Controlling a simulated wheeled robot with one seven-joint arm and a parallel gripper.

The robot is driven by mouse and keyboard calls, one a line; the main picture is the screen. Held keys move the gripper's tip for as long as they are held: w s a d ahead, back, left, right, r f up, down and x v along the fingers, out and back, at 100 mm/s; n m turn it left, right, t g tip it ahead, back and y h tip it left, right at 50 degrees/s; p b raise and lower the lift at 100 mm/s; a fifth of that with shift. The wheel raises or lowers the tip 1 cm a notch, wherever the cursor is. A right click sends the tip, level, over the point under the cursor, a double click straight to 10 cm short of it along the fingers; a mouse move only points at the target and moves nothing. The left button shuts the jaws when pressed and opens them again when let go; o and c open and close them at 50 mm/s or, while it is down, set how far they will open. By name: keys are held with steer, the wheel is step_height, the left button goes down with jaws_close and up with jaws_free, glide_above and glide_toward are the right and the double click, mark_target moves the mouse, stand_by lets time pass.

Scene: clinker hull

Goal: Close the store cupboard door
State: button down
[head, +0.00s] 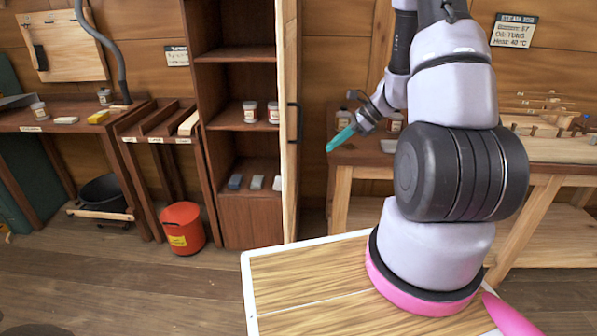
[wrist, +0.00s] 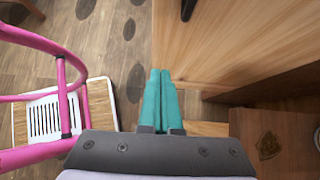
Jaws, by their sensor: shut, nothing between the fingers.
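The store cupboard (head: 236,60) is a tall brown wooden case with open shelves, left of centre in the head view. Its door (head: 289,80) stands open, seen nearly edge-on, with a dark handle (head: 294,121) on its right face. My gripper (head: 329,149) is to the right of the door in the picture, its teal fingers pointing down-left. In the wrist view the fingers (wrist: 159,73) are together and empty. A pale wood panel, apparently the door (wrist: 235,45), lies just beyond and right of the fingertips. I cannot tell whether they touch it.
Jars and small blocks stand on the cupboard shelves. A red bucket (head: 183,228) stands on the floor left of the cupboard. A workbench (head: 552,148) stands right of it, behind my arm. Floor (head: 150,285) is clear in front of the bucket.

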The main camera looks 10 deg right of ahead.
steer(key=a+r+x, duration=0.1)
steer(key=r+x, duration=0.1)
steer(key=x, duration=1)
steer(key=shift+w+a+f, duration=0.35)
steer(key=shift+a, duration=0.35)
